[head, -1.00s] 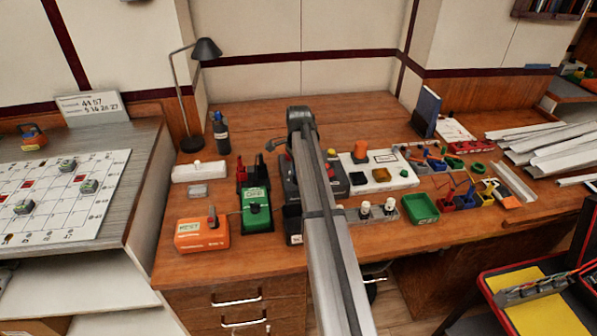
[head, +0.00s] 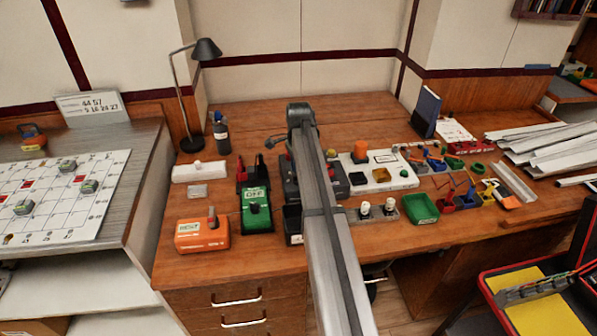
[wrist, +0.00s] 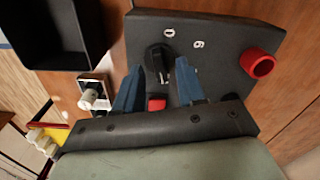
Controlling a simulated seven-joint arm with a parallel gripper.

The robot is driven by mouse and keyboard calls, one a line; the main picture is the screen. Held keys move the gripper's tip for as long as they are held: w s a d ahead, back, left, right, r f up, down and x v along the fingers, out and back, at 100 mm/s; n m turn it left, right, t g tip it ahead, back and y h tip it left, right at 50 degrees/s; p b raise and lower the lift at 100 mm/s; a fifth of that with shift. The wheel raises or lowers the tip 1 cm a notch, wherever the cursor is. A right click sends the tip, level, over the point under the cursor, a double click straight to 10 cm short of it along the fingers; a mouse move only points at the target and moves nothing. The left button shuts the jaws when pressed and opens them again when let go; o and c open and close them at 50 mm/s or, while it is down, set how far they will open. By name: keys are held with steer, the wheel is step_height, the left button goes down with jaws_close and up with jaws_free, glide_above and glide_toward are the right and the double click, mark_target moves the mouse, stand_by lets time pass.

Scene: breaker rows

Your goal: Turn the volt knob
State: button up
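A black knob (wrist: 158,63), which looks like the volt knob, stands on a dark panel (wrist: 205,28) in the wrist view, with the white marks 0 and 6 beside it. My gripper (wrist: 158,72) is open. Its two blue fingers point at the panel, one on each side of the knob. I cannot tell whether either finger touches it. In the head view the dark box (head: 290,185) stands on the desk, mostly hidden behind my arm, and the knob cannot be seen there.
A red round post (wrist: 258,63) rises from the panel's right side; a red part (wrist: 157,104) shows between the fingers. On the desk, a green box (head: 257,210) and an orange box (head: 202,234) stand left of the dark box, and a white board (head: 378,172) right.

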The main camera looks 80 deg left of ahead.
step_height(320, 180, up, 13)
stand_by(0.4)
steer(key=shift+w+f, duration=0.1)
steer(key=shift+f, duration=0.05)
stand_by(0.4)
